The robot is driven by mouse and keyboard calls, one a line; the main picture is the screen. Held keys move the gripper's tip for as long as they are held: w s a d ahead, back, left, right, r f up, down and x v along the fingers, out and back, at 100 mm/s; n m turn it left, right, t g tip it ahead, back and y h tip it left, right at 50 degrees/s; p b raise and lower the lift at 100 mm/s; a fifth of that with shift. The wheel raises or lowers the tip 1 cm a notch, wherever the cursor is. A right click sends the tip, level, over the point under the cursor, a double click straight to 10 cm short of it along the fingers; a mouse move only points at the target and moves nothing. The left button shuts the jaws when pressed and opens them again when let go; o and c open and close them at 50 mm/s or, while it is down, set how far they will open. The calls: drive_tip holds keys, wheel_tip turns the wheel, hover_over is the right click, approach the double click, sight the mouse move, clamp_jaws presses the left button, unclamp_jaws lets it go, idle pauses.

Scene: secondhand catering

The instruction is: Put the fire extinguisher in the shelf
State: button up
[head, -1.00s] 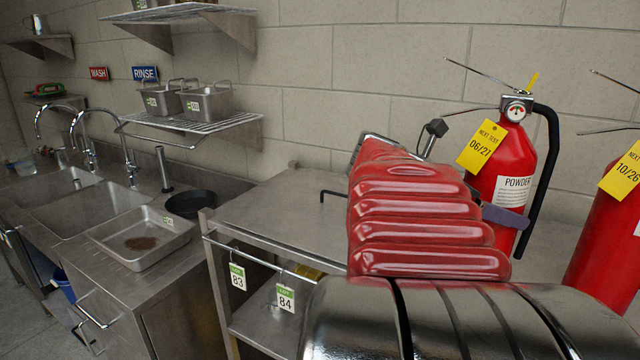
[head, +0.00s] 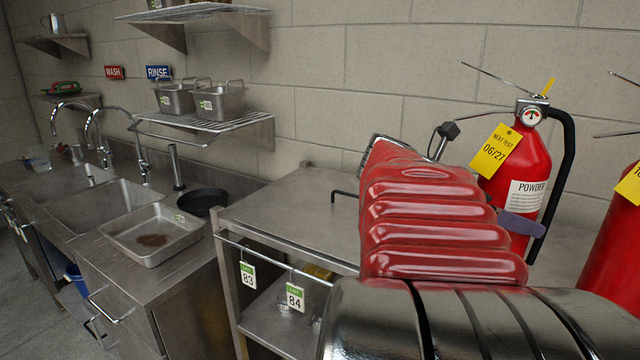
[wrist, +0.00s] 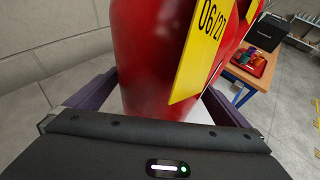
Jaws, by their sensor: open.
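A red fire extinguisher (head: 520,165) with a black hose, a gauge and a yellow 06/27 tag stands upright on the steel counter at the right of the head view. In the wrist view the red body (wrist: 150,60) fills the middle, its tag hanging at the right. My gripper (wrist: 160,88) is open, with one purple finger on each side of the body; I cannot tell if they touch it. In the head view my red arm hides most of the gripper, and one purple fingertip shows in front of the extinguisher. A wire wall shelf (head: 250,119) holds steel pans.
A second red extinguisher (head: 618,250) stands close by at the right edge. The steel counter (head: 290,210) is mostly clear left of my arm, with tags 83 and 84 on its rail. Sinks (head: 110,205), a steel tray (head: 125,225) and a black pan (head: 201,200) lie further left.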

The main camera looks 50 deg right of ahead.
drive_tip(key=v, duration=1.3)
drive_tip(key=shift+a+r, duration=0.2)
drive_tip(key=shift+r, duration=0.05)
drive_tip(key=shift+w, duration=0.1)
idle(0.3)
